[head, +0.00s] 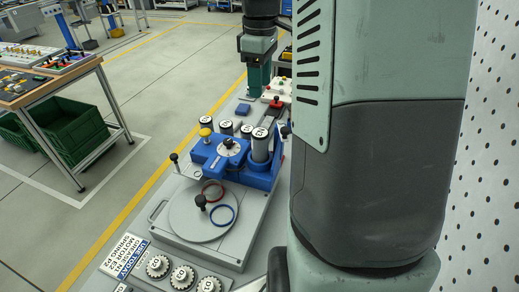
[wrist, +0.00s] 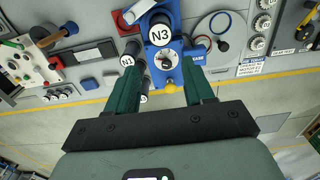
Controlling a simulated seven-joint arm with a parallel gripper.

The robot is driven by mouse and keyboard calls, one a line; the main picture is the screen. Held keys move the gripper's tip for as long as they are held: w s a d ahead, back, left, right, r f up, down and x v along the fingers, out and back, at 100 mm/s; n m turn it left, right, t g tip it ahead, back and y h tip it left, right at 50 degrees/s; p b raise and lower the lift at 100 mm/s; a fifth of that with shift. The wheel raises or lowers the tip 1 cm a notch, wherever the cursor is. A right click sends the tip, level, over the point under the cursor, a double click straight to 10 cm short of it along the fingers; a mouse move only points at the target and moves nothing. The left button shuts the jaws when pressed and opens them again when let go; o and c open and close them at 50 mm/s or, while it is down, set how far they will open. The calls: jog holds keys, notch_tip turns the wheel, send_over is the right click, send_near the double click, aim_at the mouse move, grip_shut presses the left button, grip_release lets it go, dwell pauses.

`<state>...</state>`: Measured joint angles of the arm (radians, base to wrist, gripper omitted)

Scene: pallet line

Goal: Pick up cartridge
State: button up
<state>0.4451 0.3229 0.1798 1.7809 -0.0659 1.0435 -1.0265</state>
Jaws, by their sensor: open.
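Several upright labelled cylinders that look like cartridges stand on the line. My gripper (head: 258,88) is beyond this row in the head view. In the wrist view its two teal fingers (wrist: 162,52) are apart, with nothing held between them.
A round grey plate (head: 185,222) with a red and a blue ring lies in front of the fixture. Several white dials (head: 182,277) line the near edge. A workbench with green bins (head: 62,130) stands left, across clear floor.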

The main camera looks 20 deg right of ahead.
jog(key=o, duration=0.5)
jog(key=n, duration=1.1)
send_over(259, 133)
jog(key=f, duration=0.7)
jog(key=shift+w+d+f, duration=0.1)
jog(key=shift+d+f, duration=0.05)
jog(key=shift+d, duration=0.05)
notch_tip(259, 133, down, 11)
jog(key=shift+a+r, duration=0.15)
